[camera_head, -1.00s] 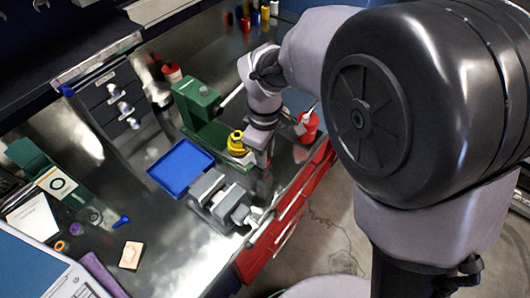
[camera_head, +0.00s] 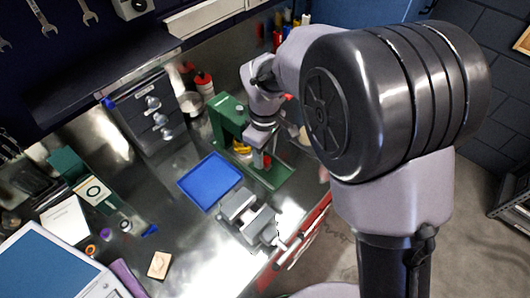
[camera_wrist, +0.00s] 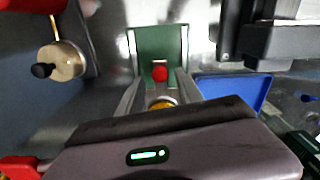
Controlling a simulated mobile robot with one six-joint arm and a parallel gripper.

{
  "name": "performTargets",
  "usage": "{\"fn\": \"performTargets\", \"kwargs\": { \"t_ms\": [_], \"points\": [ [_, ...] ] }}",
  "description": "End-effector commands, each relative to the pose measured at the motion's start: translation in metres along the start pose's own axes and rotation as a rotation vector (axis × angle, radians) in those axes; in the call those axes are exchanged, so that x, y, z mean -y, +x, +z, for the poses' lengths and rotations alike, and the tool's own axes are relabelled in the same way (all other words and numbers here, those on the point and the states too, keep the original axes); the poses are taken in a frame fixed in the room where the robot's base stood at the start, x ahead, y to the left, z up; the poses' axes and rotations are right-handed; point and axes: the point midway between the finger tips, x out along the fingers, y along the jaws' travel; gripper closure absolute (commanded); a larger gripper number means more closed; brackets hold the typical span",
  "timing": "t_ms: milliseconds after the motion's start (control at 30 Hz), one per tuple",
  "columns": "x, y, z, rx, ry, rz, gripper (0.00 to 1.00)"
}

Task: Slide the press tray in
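The green press (camera_head: 228,118) stands on the metal bench, partly behind my arm. A flat green plate (camera_head: 270,178) lies at its foot; it also shows in the wrist view (camera_wrist: 160,42), with a red knob (camera_wrist: 160,72) at its near end. I cannot tell for sure whether this plate is the sliding tray or the press base. A yellow part (camera_wrist: 162,103) shows between my fingers, mostly hidden by my gripper body. My gripper (camera_head: 260,157) is low over the press foot. In the wrist view its two fingers are apart, on either side of the red knob, with no clear contact.
A blue tray (camera_head: 209,181) lies left of the press foot, and a grey vise (camera_head: 248,217) stands in front. A red bottle (camera_head: 204,84) stands behind near the drawers (camera_head: 150,112). A round metal part with a black knob (camera_wrist: 62,62) is left in the wrist view.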

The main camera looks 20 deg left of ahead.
Motion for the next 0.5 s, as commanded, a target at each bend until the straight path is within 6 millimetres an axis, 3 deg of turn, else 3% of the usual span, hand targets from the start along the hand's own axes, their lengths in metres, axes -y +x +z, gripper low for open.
{"fn": "performTargets", "kwargs": {
  "t_ms": [300, 367, 500],
  "points": [
    [0.001, -0.003, 0.001, 0.002, 0.000, -0.002, 0.57],
    [0.000, -0.012, 0.001, 0.001, 0.000, -0.001, 0.57],
    [0.000, -0.056, 0.000, 0.000, 0.001, 0.000, 0.57]
  ]
}}
